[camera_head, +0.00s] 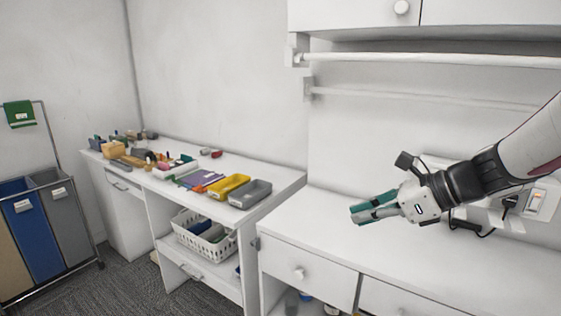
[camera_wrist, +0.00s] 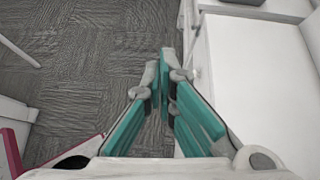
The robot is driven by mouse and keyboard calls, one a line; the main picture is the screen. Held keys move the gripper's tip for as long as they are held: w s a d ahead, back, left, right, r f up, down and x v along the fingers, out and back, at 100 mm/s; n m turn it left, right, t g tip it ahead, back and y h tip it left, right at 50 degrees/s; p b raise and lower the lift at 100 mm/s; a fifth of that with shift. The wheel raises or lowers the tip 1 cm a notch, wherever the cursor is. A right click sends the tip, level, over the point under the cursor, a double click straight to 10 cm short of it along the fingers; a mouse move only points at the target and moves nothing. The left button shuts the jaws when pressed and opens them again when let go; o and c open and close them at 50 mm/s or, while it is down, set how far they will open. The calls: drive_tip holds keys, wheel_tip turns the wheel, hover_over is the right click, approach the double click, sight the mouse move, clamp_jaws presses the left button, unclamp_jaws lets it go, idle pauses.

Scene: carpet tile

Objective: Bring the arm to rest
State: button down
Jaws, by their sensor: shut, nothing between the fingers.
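My gripper (camera_head: 358,214) is at the right in the head view, held above the white counter (camera_head: 445,262), with my arm reaching in from the right edge. Its green-padded fingers point left and are shut with nothing between them. In the wrist view, the fingertips of my gripper (camera_wrist: 166,60) come together above the carpet, beside the edge of the white counter (camera_wrist: 245,75).
A white desk at the left holds a yellow tray (camera_head: 229,186), a grey tray (camera_head: 250,193) and several small items. A white basket (camera_head: 199,237) stands below. Sorting bins (camera_head: 38,228) stand far left. Two rails (camera_head: 430,59) run above the counter. The carpet (camera_head: 115,284) is open.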

drive_tip(key=s+d+n+h, duration=0.2)
drive_tip(key=s+n+h, duration=0.7)
drive_tip(key=s+n, duration=1.5)
drive_tip(key=shift+d+r+g, duration=0.4)
